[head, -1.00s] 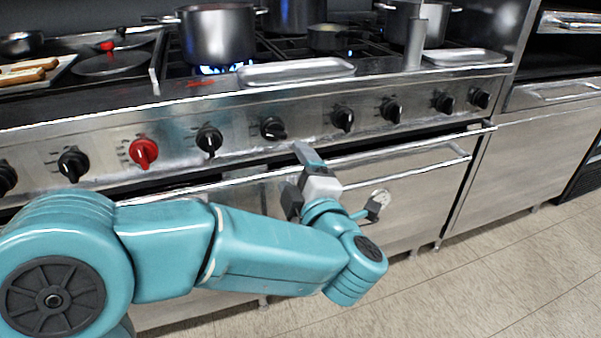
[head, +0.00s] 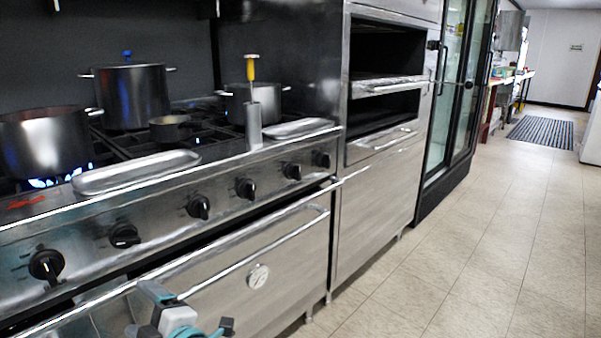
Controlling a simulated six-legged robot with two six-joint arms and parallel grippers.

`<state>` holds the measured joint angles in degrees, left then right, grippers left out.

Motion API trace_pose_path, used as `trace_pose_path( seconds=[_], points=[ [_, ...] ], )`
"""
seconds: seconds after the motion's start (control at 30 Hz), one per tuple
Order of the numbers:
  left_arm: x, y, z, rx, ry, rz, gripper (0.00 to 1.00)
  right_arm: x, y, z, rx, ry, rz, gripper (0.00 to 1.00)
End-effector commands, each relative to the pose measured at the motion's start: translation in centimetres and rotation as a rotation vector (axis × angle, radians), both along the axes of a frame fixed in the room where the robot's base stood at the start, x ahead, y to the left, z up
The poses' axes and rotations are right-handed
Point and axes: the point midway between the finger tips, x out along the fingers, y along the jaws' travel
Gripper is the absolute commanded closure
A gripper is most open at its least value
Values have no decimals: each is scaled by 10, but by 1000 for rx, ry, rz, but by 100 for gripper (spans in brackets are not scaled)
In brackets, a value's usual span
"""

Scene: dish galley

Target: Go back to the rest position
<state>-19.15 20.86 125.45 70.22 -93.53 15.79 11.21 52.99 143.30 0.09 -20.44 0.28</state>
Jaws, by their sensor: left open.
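My left gripper (head: 148,311) is at the bottom edge of the head view, left of centre. Its grey fingers are spread apart with nothing visible between them. It is in front of the oven door of the stove (head: 215,275), below the row of black knobs. Only the gripper and a bit of teal wrist show; the rest of the left arm is out of frame. My right gripper is not in view.
The stove's long oven handle (head: 255,255) is close to the gripper. Pots, including a large pot (head: 130,95), stand on the burners, with a blue flame (head: 50,182) at left. Tall ovens and a glass-door fridge (head: 455,90) follow. The tiled floor (head: 450,250) at right is clear.

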Motion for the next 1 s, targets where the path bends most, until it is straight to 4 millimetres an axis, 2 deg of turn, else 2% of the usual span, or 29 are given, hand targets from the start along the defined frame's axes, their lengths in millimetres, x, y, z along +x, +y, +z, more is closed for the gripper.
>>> trace_pose_path(
  seconds=[0.03,0.07,0.1,0.17,0.2,0.23,0.3,0.4,0.5,0.63,0.7,0.83,0.87,0.9,1.0],
  points=[
    [6,17,-45,42,113,-3,22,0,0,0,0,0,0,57],
    [11,23,-70,55,176,-31,22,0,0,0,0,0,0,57],
    [17,27,-104,61,259,-88,22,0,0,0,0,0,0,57],
    [21,27,-154,53,385,-192,22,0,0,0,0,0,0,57],
    [20,25,-187,38,471,-267,22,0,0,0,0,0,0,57],
    [18,21,-213,21,536,-328,22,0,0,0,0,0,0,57],
    [6,6,-269,-27,684,-481,22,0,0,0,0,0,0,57],
    [-24,-26,-335,-111,876,-715,22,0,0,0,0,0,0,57],
    [-61,-62,-379,-187,1030,-942,22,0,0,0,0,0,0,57],
    [-109,-108,-406,-253,1179,-1224,22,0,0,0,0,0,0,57],
    [-134,-131,-411,-268,1249,-1381,22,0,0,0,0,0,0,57],
    [-180,-159,-411,-276,1378,-1664,22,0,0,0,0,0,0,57],
    [-188,-160,-409,-280,1408,-1703,22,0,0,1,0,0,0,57],
    [-185,-160,-384,-276,1399,-1692,22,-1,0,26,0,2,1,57],
    [-186,-161,-357,-277,1399,-1690,22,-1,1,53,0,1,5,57]
  ],
)
